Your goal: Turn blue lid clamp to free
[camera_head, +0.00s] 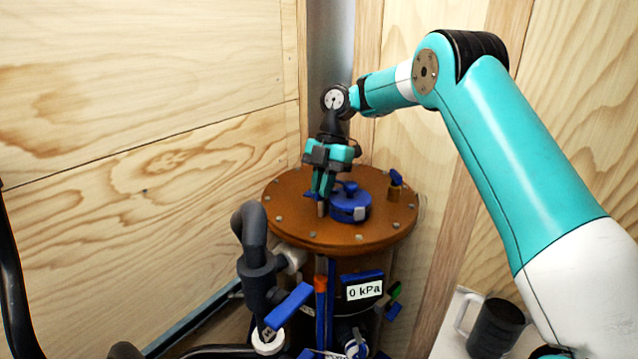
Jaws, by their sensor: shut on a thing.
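The brown round lid (290,222) tops a dark vessel in the head view. My gripper (322,192) points down at the lid's front left, with its teal fingers close together. A small blue lid clamp (310,195) shows at the fingertips, and my gripper is shut on it. The fingers hide most of this clamp, so its exact angle cannot be told. A short post shows just below the fingertips. Another blue clamp (396,179) stands on the lid's right side, apart from my gripper.
A round blue cap (351,206) sits on the lid close to the right of my fingers. Below are a grey pipe (254,245), a blue handle (288,306) and a "0 kPa" display (364,290). Wooden walls stand close behind. A dark mug (496,327) stands lower right.

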